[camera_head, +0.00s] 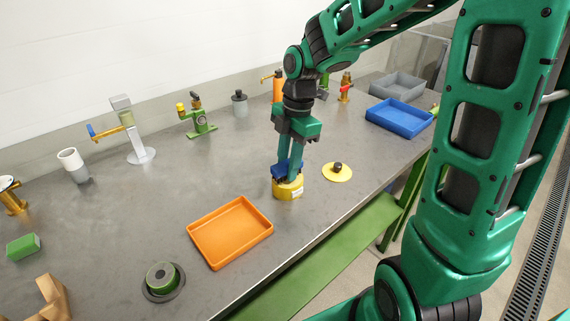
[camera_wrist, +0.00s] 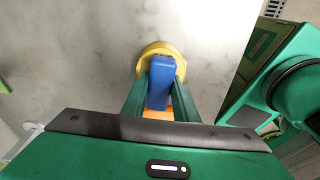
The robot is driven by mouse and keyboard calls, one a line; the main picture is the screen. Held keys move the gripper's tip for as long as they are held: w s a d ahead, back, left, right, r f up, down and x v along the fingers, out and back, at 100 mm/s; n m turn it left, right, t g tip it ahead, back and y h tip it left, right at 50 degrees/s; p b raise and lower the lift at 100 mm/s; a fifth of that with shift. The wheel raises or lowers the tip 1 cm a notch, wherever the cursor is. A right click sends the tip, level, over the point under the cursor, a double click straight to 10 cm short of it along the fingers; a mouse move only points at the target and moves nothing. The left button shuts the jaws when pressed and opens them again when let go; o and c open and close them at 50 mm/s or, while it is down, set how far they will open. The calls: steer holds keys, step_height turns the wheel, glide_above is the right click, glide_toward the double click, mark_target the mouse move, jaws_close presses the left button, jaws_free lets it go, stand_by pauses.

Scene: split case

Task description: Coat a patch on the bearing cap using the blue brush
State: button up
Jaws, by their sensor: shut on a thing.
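My gripper (camera_head: 288,160) points down and is shut on the blue brush (camera_head: 281,167). In the wrist view the blue brush (camera_wrist: 160,80) sits between the two green fingers of my gripper (camera_wrist: 159,98). Below it is a round yellow pot (camera_head: 288,190), also in the wrist view (camera_wrist: 148,58). The brush's lower end is hidden at the pot, and I cannot tell how deep it reaches. A round green piece with a dark flange (camera_head: 162,279) lies near the front edge; it may be the bearing cap, but I cannot tell for sure.
A yellow disc with a dark knob (camera_head: 337,173) lies right of the pot. An orange tray (camera_head: 230,232) is in front left. Blue (camera_head: 400,117) and grey (camera_head: 397,86) trays stand at back right. Fittings line the wall. The bench middle-left is clear.

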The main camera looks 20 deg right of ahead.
mark_target(285, 164)
steer(key=shift+f, duration=0.45)
stand_by(1.2)
steer(key=shift+r, duration=3.55)
